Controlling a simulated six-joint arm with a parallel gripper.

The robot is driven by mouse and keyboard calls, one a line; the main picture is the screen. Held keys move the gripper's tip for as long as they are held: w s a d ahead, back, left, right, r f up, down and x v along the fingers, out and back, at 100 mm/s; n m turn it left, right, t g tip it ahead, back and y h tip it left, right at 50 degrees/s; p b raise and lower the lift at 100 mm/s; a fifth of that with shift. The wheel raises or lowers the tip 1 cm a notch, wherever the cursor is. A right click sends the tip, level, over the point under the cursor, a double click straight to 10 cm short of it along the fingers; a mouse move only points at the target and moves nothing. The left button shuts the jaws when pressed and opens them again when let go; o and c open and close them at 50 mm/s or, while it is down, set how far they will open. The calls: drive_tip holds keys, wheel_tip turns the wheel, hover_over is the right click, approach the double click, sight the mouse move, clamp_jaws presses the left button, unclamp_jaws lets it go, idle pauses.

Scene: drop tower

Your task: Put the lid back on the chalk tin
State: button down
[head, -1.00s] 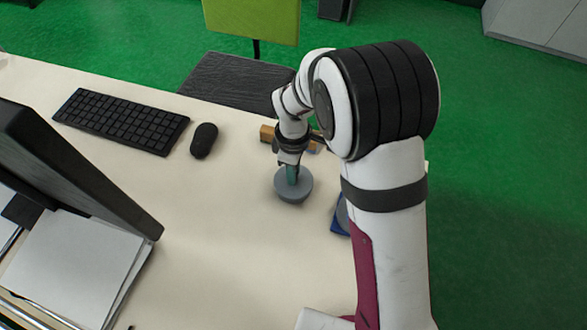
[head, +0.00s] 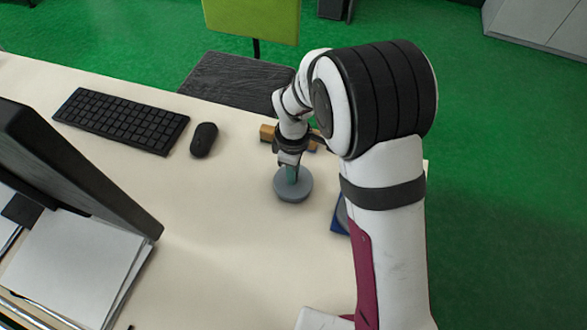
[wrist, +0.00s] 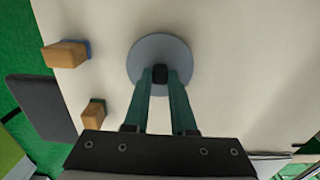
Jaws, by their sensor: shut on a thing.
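A grey round lid (head: 284,190) is under my gripper (head: 291,176) on the desk's middle right. In the wrist view the lid (wrist: 160,48) is a flat grey disc with a small dark knob (wrist: 160,74) at its centre. My gripper (wrist: 160,80) has its teal fingers shut on the knob from both sides. The lid looks about level. A darker band shows at its front edge in the head view. I cannot tell whether that band is the chalk tin's wall or the lid's own rim. Any tin beneath is hidden by the lid.
Wooden blocks (wrist: 64,56) (wrist: 93,115) lie beside the lid. A blue item (head: 340,216), partly hidden by my arm, lies right of it. A mouse (head: 204,139) and keyboard (head: 121,121) lie left. The desk (head: 215,240) in front is clear.

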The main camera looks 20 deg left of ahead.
drive_tip(key=shift+c, duration=0.9)
unclamp_jaws()
drive_tip(key=shift+r, duration=3.5)
clamp_jaws()
drive_tip(key=shift+f, duration=0.3)
